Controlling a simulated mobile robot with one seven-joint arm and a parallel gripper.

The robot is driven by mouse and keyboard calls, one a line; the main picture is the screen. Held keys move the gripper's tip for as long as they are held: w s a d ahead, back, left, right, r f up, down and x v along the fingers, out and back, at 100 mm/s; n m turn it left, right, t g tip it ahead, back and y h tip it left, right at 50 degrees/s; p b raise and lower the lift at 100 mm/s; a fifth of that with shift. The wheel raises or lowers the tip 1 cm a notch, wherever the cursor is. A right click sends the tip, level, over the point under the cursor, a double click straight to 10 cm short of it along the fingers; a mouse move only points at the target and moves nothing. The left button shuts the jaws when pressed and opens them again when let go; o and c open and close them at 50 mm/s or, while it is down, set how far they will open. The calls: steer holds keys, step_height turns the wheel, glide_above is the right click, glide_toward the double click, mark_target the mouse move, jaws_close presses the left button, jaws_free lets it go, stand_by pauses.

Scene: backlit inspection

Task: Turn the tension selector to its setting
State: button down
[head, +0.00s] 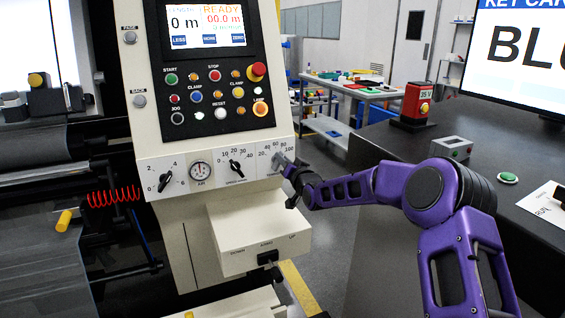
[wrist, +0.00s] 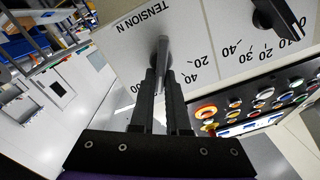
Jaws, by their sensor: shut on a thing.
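The tension selector (head: 278,160) is a grey bar knob at the right end of the machine's dial strip, with a printed scale running up to 100. In the wrist view the same selector (wrist: 162,48) stands out from the pale panel beside the upside-down "TENSION N" label. My gripper (head: 289,167) reaches it from the right. In the wrist view my gripper (wrist: 162,72) has its two dark fingers closed around the knob's near end. The fingers cover part of the knob and scale, so I cannot read its exact setting.
Left of it on the strip are a black speed knob (head: 237,167), a round gauge (head: 201,174) and another black knob (head: 165,183). Above is a button panel (head: 218,95) under a screen (head: 207,24). A box with a black lever (head: 267,258) juts out below.

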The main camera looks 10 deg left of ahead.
stand_by(0.3)
steer(key=c, duration=0.9)
jaws_free()
steer(key=v, duration=1.7)
steer(key=shift+s+d+p, duration=0.2)
steer(key=shift+p, duration=0.1)
